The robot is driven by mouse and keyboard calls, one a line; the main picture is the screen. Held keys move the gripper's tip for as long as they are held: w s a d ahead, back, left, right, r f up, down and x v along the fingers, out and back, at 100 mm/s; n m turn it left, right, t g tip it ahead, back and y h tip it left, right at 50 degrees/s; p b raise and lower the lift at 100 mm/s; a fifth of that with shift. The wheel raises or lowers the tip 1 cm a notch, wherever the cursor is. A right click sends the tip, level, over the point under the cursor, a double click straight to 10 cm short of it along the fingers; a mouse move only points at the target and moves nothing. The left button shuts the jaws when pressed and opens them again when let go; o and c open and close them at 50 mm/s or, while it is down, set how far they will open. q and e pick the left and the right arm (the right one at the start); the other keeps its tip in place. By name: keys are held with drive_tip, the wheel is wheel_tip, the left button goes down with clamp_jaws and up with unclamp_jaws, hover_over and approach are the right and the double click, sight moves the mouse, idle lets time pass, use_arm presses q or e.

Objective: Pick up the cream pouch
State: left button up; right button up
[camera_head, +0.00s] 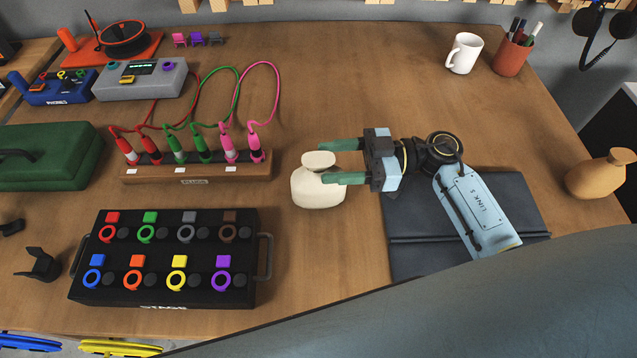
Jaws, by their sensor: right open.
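The cream pouch (317,192) stands upright on the wooden table near the middle, with a rounded body, a narrow neck and a wider top. My right gripper (322,162) reaches in from the right and is open. Its two green fingers lie either side of the pouch's neck, one on the far side and one on the near side. The near finger covers part of the neck. I cannot tell whether either finger touches it. My left gripper is not in view.
A wooden plug strip (195,173) with coloured cables stands left of the pouch, and a black stage box (165,258) nearer. A dark folder (420,225) lies under my right arm. Table behind the pouch is clear.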

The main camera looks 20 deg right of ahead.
sight(308, 160)
drive_tip(key=x, duration=0.5)
drive_tip(key=shift+r+b, duration=0.1)
drive_tip(key=shift+b, duration=0.3)
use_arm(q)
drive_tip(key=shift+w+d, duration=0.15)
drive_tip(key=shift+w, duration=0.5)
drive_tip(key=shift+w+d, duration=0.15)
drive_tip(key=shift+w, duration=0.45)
use_arm(e)
clamp_jaws()
